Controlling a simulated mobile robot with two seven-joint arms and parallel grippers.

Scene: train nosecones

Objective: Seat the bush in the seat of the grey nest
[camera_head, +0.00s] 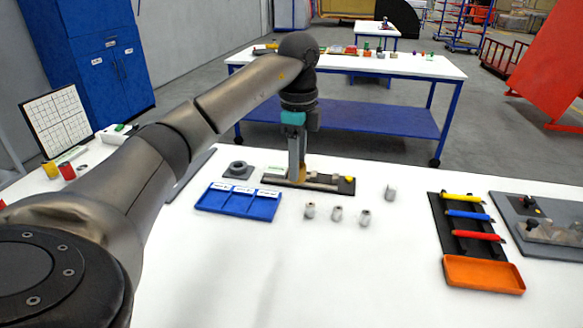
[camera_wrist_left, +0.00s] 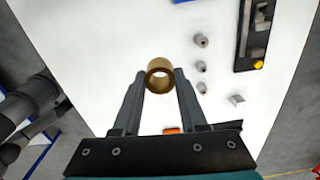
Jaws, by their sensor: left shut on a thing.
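My left gripper (camera_head: 297,178) is shut on a bronze ring-shaped bush (camera_wrist_left: 160,63), which sits between the fingertips in the left wrist view. The bush is held in the air above the white table, with its open bore facing the wrist camera. In the head view only a small brownish part of the bush shows by the fingers. The grey nest (camera_head: 230,173), a square block with a round raised seat, stands on the table to the left of the gripper, apart from it. The nest is not seen in the wrist view. My right gripper is not in view.
A blue labelled tray (camera_head: 237,203) lies in front of the nest. A black fixture (camera_head: 342,185) with a yellow knob lies by the gripper. Several small grey parts (camera_head: 337,214) stand nearby. A rack of coloured handles (camera_head: 467,225) and an orange tray (camera_head: 484,275) lie right. The front middle is clear.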

